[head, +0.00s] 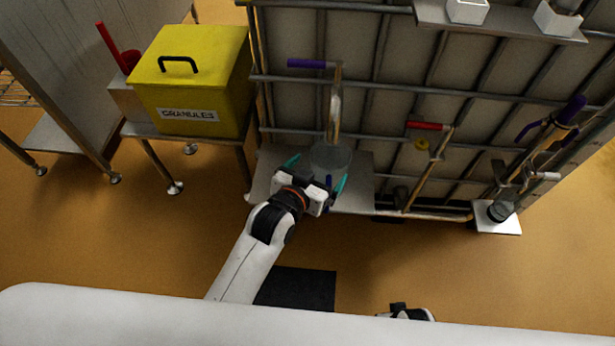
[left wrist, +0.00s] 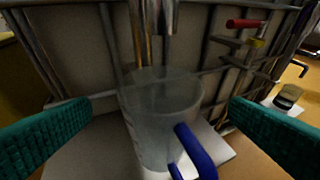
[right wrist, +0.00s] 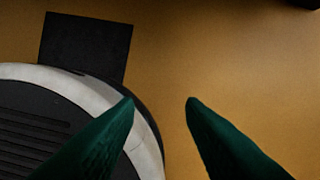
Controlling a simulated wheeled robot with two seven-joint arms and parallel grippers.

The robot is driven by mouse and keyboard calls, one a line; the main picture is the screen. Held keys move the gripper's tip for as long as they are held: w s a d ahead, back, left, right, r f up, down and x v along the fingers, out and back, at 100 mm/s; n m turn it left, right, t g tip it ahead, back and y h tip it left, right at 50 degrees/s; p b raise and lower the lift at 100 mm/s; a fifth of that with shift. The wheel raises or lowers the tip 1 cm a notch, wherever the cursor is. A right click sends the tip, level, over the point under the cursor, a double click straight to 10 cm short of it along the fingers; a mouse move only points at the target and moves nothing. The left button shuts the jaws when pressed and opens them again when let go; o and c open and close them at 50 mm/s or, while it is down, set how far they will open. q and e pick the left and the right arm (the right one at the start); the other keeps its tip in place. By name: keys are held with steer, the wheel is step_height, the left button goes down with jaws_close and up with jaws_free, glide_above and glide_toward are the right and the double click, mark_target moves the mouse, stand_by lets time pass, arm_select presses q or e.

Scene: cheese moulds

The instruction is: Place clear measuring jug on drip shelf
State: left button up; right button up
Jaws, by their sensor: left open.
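The clear measuring jug (head: 331,157) stands upright at a pale shelf (head: 357,190), below a metal spout (head: 335,110) with a purple handle. In the left wrist view the jug (left wrist: 158,115) shows its blue handle (left wrist: 195,150) at the front right, and the spout comes down just above or behind its rim. Whether its base touches the shelf cannot be told. My left gripper (head: 316,173) is open, its teal fingers spread to either side of the jug with gaps on both sides. My right gripper (right wrist: 160,102) is open and empty above the floor.
A yellow granules bin (head: 195,90) stands on a table at left. A red-handled pipe (head: 425,155) is right of the jug. A small white shelf (head: 510,229) at right holds a dark-based clear vessel (head: 500,209). White containers sit on an upper shelf. The front floor is mostly clear.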

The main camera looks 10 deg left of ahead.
arm_select(q)
steer(key=v, duration=0.6)
steer(key=s+a+f+n+g+y, duration=0.1)
steer(key=s+a+f+g+y, duration=0.2)
steer(key=f, duration=0.8)
steer(key=s+a+f+g, duration=0.3)
steer(key=s+a+f, duration=0.15)
steer(key=f, duration=0.75)
steer(key=s+a+f+g+y, duration=0.1)
steer(key=s+a+f+g, duration=0.1)
steer(key=s+a+f, duration=0.2)
steer(key=s+a+f+n+g+y, duration=0.1)
steer(key=s+a+f+g, duration=0.1)
steer(key=s+a+f, duration=0.3)
steer(key=s+f, duration=0.3)
steer(key=s, duration=0.1)
steer(key=shift+s+f+g+p, duration=0.3)
steer(key=shift+s+f+p, duration=0.05)
steer(key=shift+s+f, duration=0.05)
arm_select(e)
steer(key=s+f, duration=0.2)
steer(key=shift+d+f, duration=0.15)
steer(key=shift+f, duration=0.2)
